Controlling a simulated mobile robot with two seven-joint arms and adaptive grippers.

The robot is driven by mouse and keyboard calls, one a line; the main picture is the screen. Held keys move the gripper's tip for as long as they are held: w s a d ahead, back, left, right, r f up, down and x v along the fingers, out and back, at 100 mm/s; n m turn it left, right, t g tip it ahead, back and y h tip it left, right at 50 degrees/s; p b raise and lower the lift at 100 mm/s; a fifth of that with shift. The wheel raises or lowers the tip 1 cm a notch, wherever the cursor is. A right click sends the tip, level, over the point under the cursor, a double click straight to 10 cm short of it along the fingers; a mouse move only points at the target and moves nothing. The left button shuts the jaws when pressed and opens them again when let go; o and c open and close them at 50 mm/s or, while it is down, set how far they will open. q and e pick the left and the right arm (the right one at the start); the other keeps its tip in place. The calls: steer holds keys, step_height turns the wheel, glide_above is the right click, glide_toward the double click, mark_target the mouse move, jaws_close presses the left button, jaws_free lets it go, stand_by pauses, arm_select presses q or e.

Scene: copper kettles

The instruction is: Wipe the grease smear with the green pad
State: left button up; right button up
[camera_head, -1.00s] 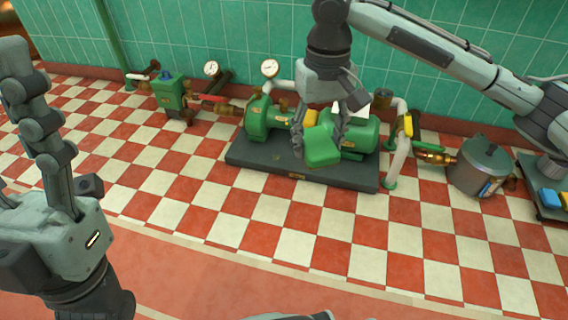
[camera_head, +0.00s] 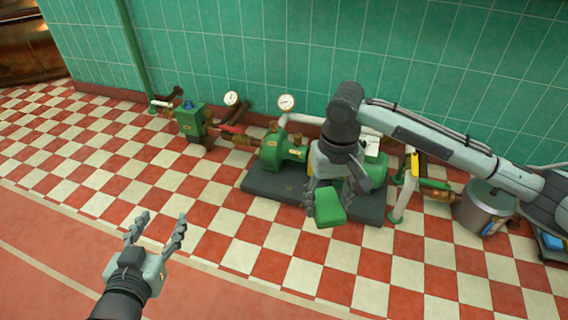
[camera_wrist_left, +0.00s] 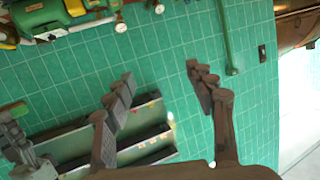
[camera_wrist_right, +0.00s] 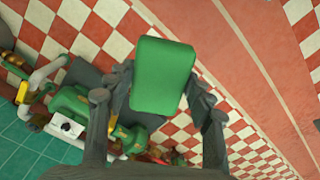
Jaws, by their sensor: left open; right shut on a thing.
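The green pad (camera_head: 330,207) is a rounded block. My right gripper (camera_head: 328,190) is shut on it and holds it in front of the green pump set (camera_head: 270,152), over the front edge of its dark base plate (camera_head: 265,187). The pad (camera_wrist_right: 162,75) also shows between the fingers in the right wrist view. I cannot tell whether it touches anything. My left gripper (camera_head: 160,226) is open and empty over the red floor edge at the lower left; its spread fingers show in the left wrist view (camera_wrist_left: 160,72). I cannot make out the grease smear.
A green valve unit (camera_head: 190,120) and gauges stand left of the pump along the tiled wall. A white pipe (camera_head: 405,190) and a grey pot (camera_head: 485,205) stand to the right. The checkered floor in front is clear.

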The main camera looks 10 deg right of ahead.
arm_select(q)
steer(key=s+a+f+g+y+p, duration=0.2)
steer(key=s+a+f+g, duration=0.4)
steer(key=f, duration=0.4)
steer(key=shift+s+a+f+n+g+y+p, duration=0.3)
steer(key=shift+s+a+g+y+p, duration=0.15)
steer(key=shift+s+p, duration=0.55)
arm_select(e)
steer(key=shift+s+r, duration=0.35)
steer(key=shift+s, duration=0.45)
arm_select(q)
steer(key=s+a+f+g, duration=0.1)
steer(key=s, duration=0.2)
steer(key=s+a+f+g+p, duration=0.1)
steer(key=s+g, duration=0.1)
steer(key=s, duration=0.1)
steer(key=s+a+f+g+y, duration=0.1)
steer(key=s+a+f, duration=0.1)
steer(key=shift+s+n+g+p, duration=0.25)
steer(key=shift+s+n+p, duration=0.05)
steer(key=shift+s+p, duration=0.1)
steer(key=c, duration=0.5)
arm_select(e)
steer(key=shift+s+d+f, duration=0.1)
steer(key=shift+s+f, duration=0.15)
steer(key=shift+s, duration=0.25)
arm_select(q)
steer(key=shift+s+a+f, duration=0.15)
steer(key=shift+s+f, duration=0.05)
steer(key=shift+s, duration=0.1)
